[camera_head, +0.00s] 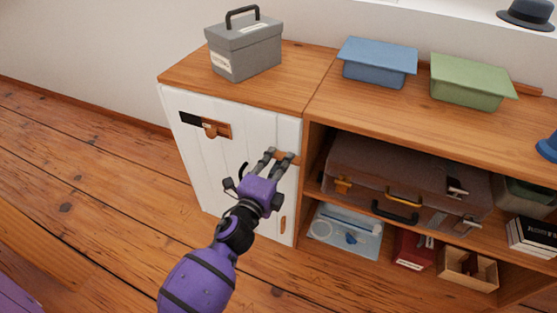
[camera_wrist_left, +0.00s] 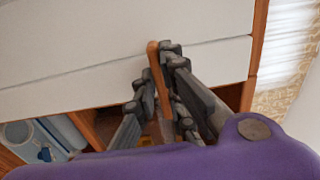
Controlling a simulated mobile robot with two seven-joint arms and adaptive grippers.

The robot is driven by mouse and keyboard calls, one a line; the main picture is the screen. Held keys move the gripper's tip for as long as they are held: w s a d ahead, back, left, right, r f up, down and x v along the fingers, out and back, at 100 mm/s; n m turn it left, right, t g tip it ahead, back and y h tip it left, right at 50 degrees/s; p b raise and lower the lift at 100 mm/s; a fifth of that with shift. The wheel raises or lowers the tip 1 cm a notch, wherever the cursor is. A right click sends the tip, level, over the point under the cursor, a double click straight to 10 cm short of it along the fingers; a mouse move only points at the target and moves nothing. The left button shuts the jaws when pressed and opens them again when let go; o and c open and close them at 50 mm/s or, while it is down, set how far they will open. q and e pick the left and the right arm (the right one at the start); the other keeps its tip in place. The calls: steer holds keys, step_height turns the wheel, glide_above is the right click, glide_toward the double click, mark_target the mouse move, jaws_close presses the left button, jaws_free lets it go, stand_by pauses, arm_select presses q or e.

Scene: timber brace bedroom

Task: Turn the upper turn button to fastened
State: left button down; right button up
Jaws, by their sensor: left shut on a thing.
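The upper turn button (camera_head: 280,156) is a small wooden bar near the upper right edge of the white cabinet door (camera_head: 190,158). In the left wrist view the button (camera_wrist_left: 153,60) shows as a narrow brown strip between the fingers, reaching across the edge of the white door. My left gripper (camera_head: 277,155) is shut on the button, and its fingers hide part of it. A lower turn button (camera_head: 283,226), also wooden, stands roughly upright near the door's lower right edge. My right gripper is in neither view.
A wooden latch plate with a dark strip (camera_head: 206,125) is on the door's upper left. A grey box (camera_head: 245,50), a blue bin (camera_head: 377,63) and a green bin (camera_head: 470,82) stand on top. Open shelves at right hold a brown suitcase (camera_head: 390,165).

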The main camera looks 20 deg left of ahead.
arm_select(q)
steer(key=c, duration=1.8)
jaws_free()
steer(key=s, duration=1.2)
steer(key=shift+a, duration=0.2)
